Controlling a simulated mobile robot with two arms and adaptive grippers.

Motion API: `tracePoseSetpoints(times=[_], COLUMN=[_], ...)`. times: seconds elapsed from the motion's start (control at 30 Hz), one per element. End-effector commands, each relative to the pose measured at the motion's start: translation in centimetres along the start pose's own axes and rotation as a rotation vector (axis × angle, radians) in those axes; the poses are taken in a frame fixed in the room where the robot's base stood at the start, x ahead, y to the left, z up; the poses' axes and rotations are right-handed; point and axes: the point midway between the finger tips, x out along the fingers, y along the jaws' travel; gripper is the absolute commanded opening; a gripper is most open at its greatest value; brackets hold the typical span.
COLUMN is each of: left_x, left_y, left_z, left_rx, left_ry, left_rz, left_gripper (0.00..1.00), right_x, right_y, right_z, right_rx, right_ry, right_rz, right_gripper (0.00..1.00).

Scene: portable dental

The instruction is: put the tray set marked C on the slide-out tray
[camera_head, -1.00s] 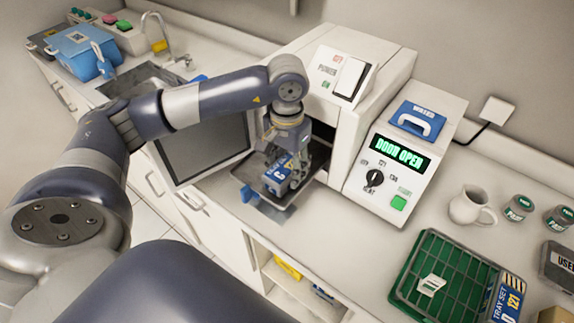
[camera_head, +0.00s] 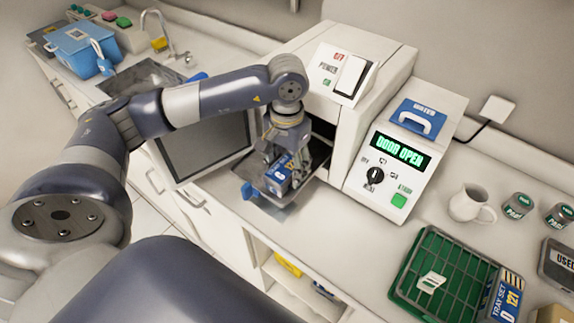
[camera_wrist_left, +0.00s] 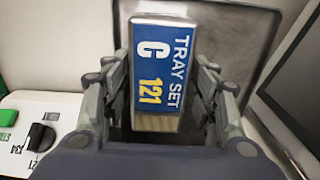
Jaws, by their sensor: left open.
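The tray set marked C (camera_head: 279,176), a blue-labelled box with yellow "121", rests on the dark slide-out tray (camera_head: 255,178) in front of the open steriliser. My left gripper (camera_head: 288,164) points down over the box from above. In the left wrist view the label of tray set C (camera_wrist_left: 158,62) reads clearly. There the fingers of my left gripper (camera_wrist_left: 165,98) stand open on either side of the box, with gaps showing. The far part of the slide-out tray is hidden behind the gripper. My right gripper is not in view.
The steriliser panel (camera_head: 386,165) reads "DOOR OPEN", and its dark door (camera_head: 207,146) stands open at the left. Another tray set marked 121 (camera_head: 505,298) lies beside a green rack (camera_head: 445,265). A white jug (camera_head: 470,204) stands behind the rack.

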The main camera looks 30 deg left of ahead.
Motion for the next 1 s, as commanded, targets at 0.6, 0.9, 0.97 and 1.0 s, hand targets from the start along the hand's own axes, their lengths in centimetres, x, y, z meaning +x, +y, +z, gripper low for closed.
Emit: tracePoseSetpoints(times=[0.6, 0.9, 0.97, 1.0], left_x=[-10.8, -11.7, -11.7, -11.7], left_y=[0.0, 0.0, 0.0, 0.0], left_z=[-0.1, 0.0, 0.0, 0.0], left_rx=[0.001, 0.000, 0.000, 0.000], left_ry=[0.006, 0.004, 0.004, 0.004], left_rz=[0.000, 0.000, 0.000, 0.000], left_gripper=[0.54, 0.54, 0.54, 0.54], right_x=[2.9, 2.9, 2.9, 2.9], right_y=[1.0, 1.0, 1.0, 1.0], right_z=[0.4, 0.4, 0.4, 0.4], right_rx=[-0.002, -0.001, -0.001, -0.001], right_ry=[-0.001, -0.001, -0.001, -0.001], right_rz=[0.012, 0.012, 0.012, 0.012], right_gripper=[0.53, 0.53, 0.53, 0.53])
